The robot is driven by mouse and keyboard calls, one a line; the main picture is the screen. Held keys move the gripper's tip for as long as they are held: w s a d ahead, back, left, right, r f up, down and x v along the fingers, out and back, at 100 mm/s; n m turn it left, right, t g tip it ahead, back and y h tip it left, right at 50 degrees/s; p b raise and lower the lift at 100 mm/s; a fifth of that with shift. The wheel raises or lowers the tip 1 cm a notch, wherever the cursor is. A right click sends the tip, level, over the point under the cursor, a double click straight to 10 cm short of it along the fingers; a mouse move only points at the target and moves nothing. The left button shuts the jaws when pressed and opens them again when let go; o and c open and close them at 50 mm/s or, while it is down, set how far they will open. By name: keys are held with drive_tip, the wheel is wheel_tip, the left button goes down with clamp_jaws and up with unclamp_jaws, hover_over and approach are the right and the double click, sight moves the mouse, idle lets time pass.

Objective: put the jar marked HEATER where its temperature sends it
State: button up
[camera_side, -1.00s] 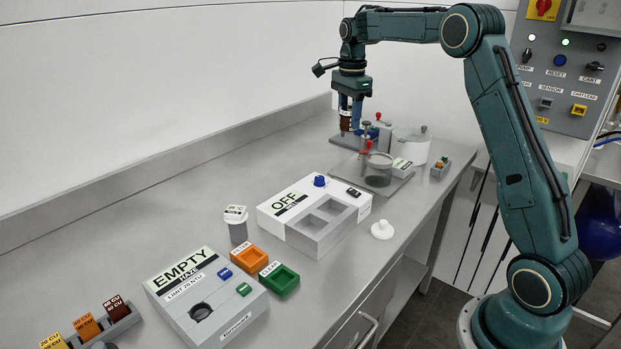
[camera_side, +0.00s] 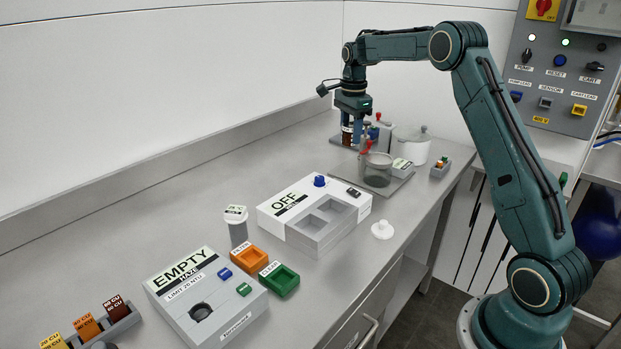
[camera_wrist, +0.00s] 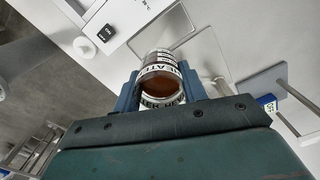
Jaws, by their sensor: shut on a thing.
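The jar marked HEATER (camera_wrist: 159,68) is a brown-tinted jar with a white label, and part of the lettering shows in the wrist view. It also shows in the side view (camera_side: 346,130), dark brown, at the far end of the bench. My gripper (camera_side: 353,132) is shut on it, with a blue finger on each side. In the wrist view my gripper (camera_wrist: 160,88) points at the bench with the jar between its fingers.
A stand plate (camera_side: 399,181) with a glass vessel (camera_side: 377,172) is close by, with a white pot (camera_side: 412,147) behind. Nearer are the box marked OFF (camera_side: 290,232), the EMPTY haze box (camera_side: 185,310), an orange tray (camera_side: 262,267) and a green tray (camera_side: 287,288).

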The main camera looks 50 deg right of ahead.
sight(350, 141)
wheel_tip(350, 141, down, 10)
drive_tip(key=shift+f, duration=0.25)
drive_tip(key=shift+f, duration=0.1)
drive_tip(key=shift+f, duration=2.05)
drive_tip(key=shift+f, duration=0.1)
drive_tip(key=o, duration=1.1)
wheel_tip(350, 141, up, 12)
drive_tip(key=shift+f, duration=0.1)
drive_tip(key=shift+r, duration=0.2)
